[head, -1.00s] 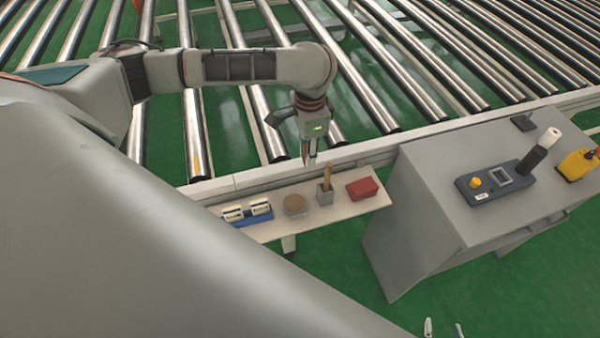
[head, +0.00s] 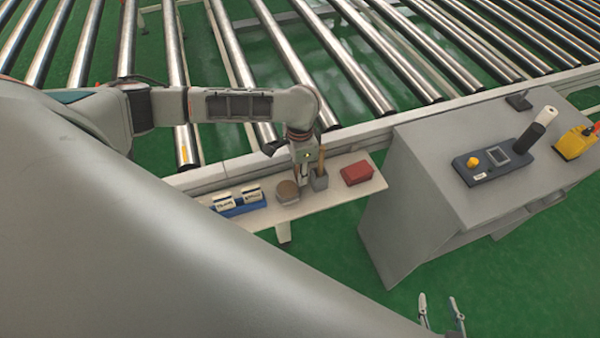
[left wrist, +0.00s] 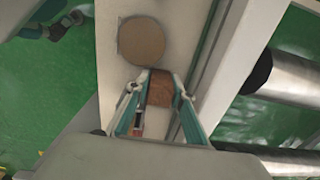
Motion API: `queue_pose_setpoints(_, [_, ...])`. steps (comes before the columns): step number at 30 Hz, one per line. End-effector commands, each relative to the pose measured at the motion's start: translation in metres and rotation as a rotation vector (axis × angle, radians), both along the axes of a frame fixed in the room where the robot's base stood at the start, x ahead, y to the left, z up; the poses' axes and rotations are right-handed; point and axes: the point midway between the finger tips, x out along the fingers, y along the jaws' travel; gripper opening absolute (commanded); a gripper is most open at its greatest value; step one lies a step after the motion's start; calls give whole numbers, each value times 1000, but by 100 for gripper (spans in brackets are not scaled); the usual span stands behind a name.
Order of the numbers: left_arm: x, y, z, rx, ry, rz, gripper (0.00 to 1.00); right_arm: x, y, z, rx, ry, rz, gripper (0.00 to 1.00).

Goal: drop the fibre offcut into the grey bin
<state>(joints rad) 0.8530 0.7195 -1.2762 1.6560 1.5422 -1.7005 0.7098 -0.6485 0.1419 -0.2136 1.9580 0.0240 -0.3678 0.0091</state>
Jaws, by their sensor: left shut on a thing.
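My left gripper (head: 304,182) is low over the narrow shelf, between a round brown disc and a small square grey holder (head: 319,181) with a wooden stick upright in it. In the left wrist view, the gripper (left wrist: 158,105) is shut on a small reddish-brown piece, which looks like the fibre offcut (left wrist: 160,90). In the head view the fingers largely hide that piece. No larger grey bin is recognisable; I cannot tell whether the holder is the grey bin. My right gripper (head: 441,316) shows at the bottom edge, empty, fingers apart.
The shelf (head: 262,219) also holds the brown disc (head: 287,192), a blue tray (head: 238,208) with white pieces and a red box (head: 357,173). A grey cabinet (head: 425,170) stands to the right. Rollers (head: 350,60) run behind the shelf's rail.

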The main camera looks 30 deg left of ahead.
Motion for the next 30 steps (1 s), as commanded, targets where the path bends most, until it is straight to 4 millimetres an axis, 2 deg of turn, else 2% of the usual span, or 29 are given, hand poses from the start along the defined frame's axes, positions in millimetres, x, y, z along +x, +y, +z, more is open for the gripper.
queue_pose_setpoints(10, [0,0,-2,-1,1,2,11,0,0,3,2,1,-3,40])
queue_pose_setpoints(12, [0,0,-2,-1,0,2,36,1,0,4,2,-2,-3,40])
queue_pose_setpoints(13, [0,0,-2,-1,0,1,40,1,0,5,3,-4,-3,40])
queue_pose_setpoints(25, [1,0,0,-1,-2,0,40,2,0,4,4,-9,-3,40])
queue_pose_setpoints(30, [1,0,25,0,-4,0,40,1,0,9,2,-3,-3,40])
